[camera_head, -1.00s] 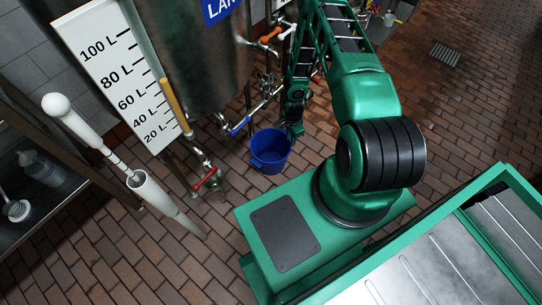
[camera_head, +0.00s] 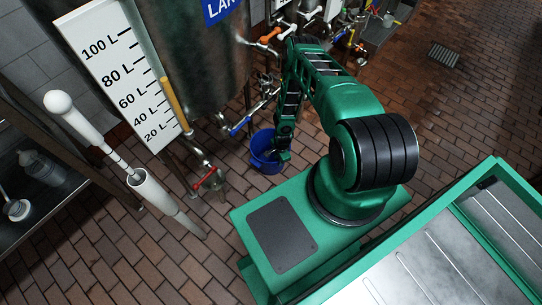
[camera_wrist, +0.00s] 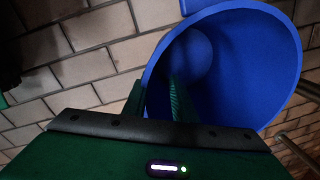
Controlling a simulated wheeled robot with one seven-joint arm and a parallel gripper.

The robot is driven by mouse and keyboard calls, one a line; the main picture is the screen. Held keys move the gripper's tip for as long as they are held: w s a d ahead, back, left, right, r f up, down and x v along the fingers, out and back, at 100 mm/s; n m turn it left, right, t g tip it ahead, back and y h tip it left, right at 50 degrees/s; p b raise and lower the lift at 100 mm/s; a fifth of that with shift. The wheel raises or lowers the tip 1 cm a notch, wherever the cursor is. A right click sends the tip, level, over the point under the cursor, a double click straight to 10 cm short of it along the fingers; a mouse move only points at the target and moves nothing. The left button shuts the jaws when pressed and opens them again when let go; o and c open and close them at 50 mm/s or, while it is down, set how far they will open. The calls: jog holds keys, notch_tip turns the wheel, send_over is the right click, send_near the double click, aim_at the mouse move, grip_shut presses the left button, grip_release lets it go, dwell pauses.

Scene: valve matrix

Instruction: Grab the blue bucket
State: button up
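The blue bucket (camera_head: 261,162) stands upright on the brick floor, below the tank's taps. My gripper (camera_head: 283,155) is down at the bucket's right side in the head view and covers part of it. In the wrist view the bucket (camera_wrist: 275,60) opens toward the camera and looks empty. One green finger is inside the bucket and the other is outside, with the rim between them. A gap shows between the inner finger and the wall, so my gripper (camera_wrist: 158,90) looks open around the rim. The fingertips are partly hidden.
A steel tank (camera_head: 205,60) with a white litre scale (camera_head: 118,75) stands behind the bucket. A blue-handled valve (camera_head: 241,126) and a red-handled valve (camera_head: 205,178) stick out close by. A white tube (camera_head: 150,190) leans at the left. Brick floor in front is clear.

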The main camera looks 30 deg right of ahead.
jog(key=f, duration=0.4)
jog(key=shift+s+a, duration=0.1)
jog(key=shift+s, duration=0.1)
jog(key=shift+w+f, duration=0.1)
jog(key=shift+f, duration=0.55)
grip_shut()
